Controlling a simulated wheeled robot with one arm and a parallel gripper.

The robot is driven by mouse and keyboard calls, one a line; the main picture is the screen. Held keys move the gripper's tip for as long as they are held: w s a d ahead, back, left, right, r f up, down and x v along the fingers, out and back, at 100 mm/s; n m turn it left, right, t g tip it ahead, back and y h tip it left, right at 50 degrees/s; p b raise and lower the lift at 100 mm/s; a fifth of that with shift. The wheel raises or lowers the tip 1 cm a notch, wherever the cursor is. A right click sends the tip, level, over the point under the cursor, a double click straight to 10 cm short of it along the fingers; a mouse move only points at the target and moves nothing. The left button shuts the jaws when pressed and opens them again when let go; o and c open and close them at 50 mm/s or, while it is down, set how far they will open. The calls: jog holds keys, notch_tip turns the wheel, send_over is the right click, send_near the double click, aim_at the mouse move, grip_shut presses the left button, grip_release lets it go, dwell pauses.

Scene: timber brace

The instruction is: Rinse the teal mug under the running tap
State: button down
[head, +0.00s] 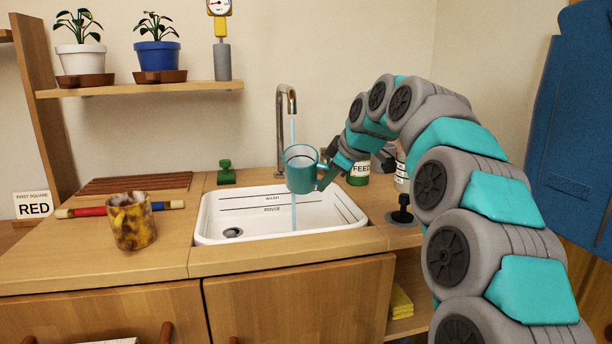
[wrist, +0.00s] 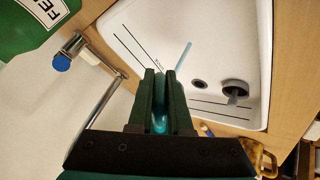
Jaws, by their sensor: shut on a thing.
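The teal mug (head: 302,176) is upright in the air over the white sink (head: 205,222) in the head view. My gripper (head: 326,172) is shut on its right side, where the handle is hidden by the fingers. The metal tap (head: 281,125) arches behind it, and a thin blue water stream (head: 294,130) falls from the spout. The stream shows above the mug and again below it; I cannot tell whether it enters the mug or passes behind. In the wrist view the gripper (wrist: 164,78) has a sliver of teal between its fingers.
A brown-yellow mug (head: 133,222) stands on the counter left of the sink. A green stamp (head: 226,174) is behind the sink's left edge. A green FEED jar (head: 358,174) and a black plunger-like thing (head: 402,210) stand on the right. A shelf (head: 140,90) with plants is above left.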

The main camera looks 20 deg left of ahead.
jog(key=s+d+b, duration=0.1)
jog(key=s+b, duration=0.2)
jog(key=s, duration=0.3)
jog(key=shift+d, duration=0.4)
jog(key=shift+r, duration=0.1)
dwell(1.1)
jog(key=s+d+r, duration=0.1)
jog(key=s+r, duration=0.3)
jog(key=shift+s+d, duration=0.2)
jog(key=shift+s, duration=0.15)
jog(key=shift+s, duration=0.1)
dwell(0.6)
